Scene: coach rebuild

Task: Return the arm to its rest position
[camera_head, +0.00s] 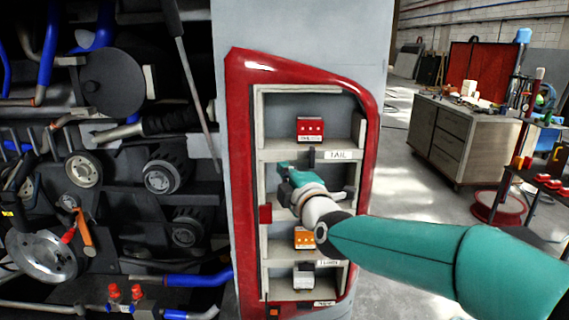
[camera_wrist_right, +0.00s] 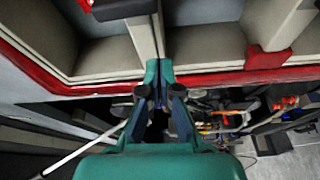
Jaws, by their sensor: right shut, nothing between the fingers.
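My right arm (camera_head: 440,255), teal, reaches in from the right to the red-framed cabinet. My right gripper (camera_head: 285,170) is at the cabinet's middle shelf, just below the TAIL label. In the right wrist view the gripper's fingers (camera_wrist_right: 158,75) are together and empty, close to a pale shelf divider. I cannot tell whether they touch it. The cabinet's red frame (camera_head: 368,190) stands around several compartments. My left gripper is not in view.
A red block (camera_head: 310,130) sits on the upper shelf. An orange block (camera_head: 304,239) and a white-grey block (camera_head: 303,276) sit on lower shelves. Machinery with wheels and hoses (camera_head: 160,170) fills the left.

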